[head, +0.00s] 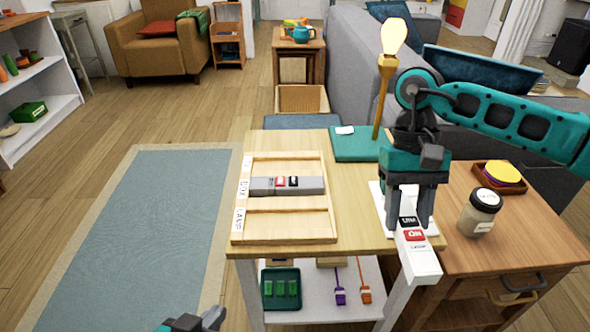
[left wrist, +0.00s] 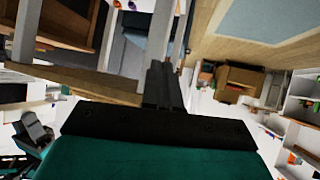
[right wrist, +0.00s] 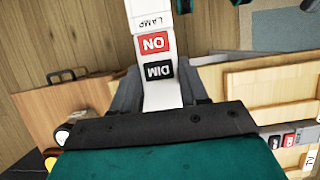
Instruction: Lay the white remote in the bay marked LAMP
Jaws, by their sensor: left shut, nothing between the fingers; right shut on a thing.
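The white remote (head: 415,245) has a red ON button, a black DIM button and the word LAMP. My right gripper (head: 410,215) is shut on it, over the table's front right corner. It also shows between the fingers in the right wrist view (right wrist: 158,60). The wooden tray (head: 285,241) lies left of it; its nearest bay (head: 285,225) carries the LAMP label (head: 238,219) and is empty. A grey remote (head: 262,186) lies in the middle bay; the far bay is empty. My left gripper (left wrist: 165,85) is shut and empty, low at the front in the head view.
A white sheet (head: 378,200) lies partly under my right gripper. A lamp with a glowing bulb (head: 393,36) and a teal book (head: 352,146) are at the back. A jar (head: 480,212) stands on the right-hand cabinet. A lower shelf holds a green tray (head: 280,303).

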